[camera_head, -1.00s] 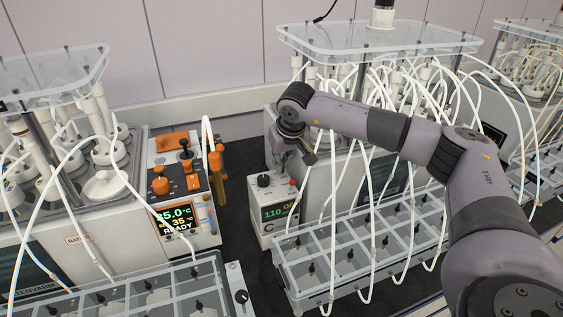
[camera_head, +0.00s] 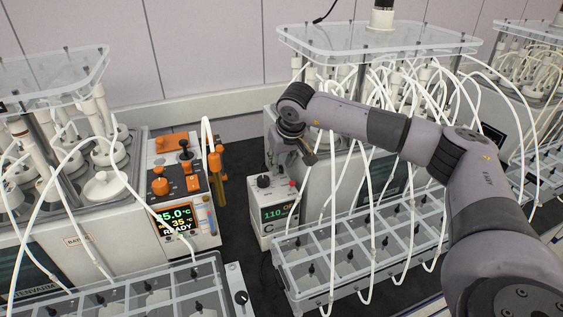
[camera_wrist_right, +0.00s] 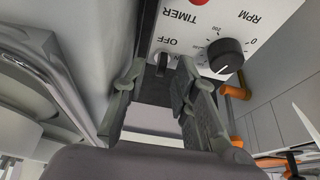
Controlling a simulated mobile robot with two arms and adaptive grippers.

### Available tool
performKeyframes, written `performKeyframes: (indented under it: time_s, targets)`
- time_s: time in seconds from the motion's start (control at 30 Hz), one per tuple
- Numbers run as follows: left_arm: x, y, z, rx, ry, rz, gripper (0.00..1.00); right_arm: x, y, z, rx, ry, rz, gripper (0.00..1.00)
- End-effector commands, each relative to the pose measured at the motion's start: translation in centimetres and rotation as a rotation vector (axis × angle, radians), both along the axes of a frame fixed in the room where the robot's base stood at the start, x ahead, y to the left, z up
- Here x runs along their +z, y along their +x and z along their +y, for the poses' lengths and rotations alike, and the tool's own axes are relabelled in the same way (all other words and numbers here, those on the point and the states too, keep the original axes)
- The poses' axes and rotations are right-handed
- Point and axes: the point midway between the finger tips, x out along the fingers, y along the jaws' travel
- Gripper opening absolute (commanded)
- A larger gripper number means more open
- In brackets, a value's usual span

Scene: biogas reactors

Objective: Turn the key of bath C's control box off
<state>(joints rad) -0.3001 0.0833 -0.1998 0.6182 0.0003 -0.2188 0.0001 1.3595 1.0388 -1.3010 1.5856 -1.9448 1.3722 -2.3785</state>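Bath C's control box (camera_head: 266,227) is a small white box with a display reading 110 in green and a "C" on its front. The right wrist view shows its top panel (camera_wrist_right: 178,27) with the words OFF, TIMER and RPM. A small dark piece, seemingly the key (camera_wrist_right: 162,64), stands beside the OFF mark, between my fingertips. My right gripper (camera_head: 309,157) is at the box's back right corner; in the wrist view its two fingers (camera_wrist_right: 157,82) are apart, with a gap around the dark piece. Contact cannot be told. My left gripper is out of view.
A black dial (camera_wrist_right: 225,56) and a red button (camera_wrist_right: 198,2) are on the same panel. Bath C's tray (camera_head: 350,262) and white hoses are close on the right. An orange-and-white control unit (camera_head: 185,190) stands left, across a dark gap.

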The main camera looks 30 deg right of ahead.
Motion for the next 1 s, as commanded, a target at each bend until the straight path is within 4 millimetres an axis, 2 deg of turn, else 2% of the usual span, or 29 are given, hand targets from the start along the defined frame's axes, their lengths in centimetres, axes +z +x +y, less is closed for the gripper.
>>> performKeyframes:
  time_s: [0.17,0.4,0.6,0.77,1.0]
  targets:
    - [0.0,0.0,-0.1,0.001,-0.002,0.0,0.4,2.3,-0.8,0.2,0.001,0.001,-0.004,0.27]
    - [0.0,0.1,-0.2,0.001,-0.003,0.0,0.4,7.1,-2.7,0.6,0.001,0.0,-0.006,0.27]
    - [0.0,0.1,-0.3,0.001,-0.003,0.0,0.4,10.0,-3.9,0.8,-0.001,0.0,-0.003,0.27]
    - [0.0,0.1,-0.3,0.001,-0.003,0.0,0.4,10.9,-4.3,0.9,-0.001,0.0,-0.001,0.27]
    - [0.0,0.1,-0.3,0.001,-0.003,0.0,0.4,11.0,-4.4,0.9,-0.001,0.0,-0.001,0.27]
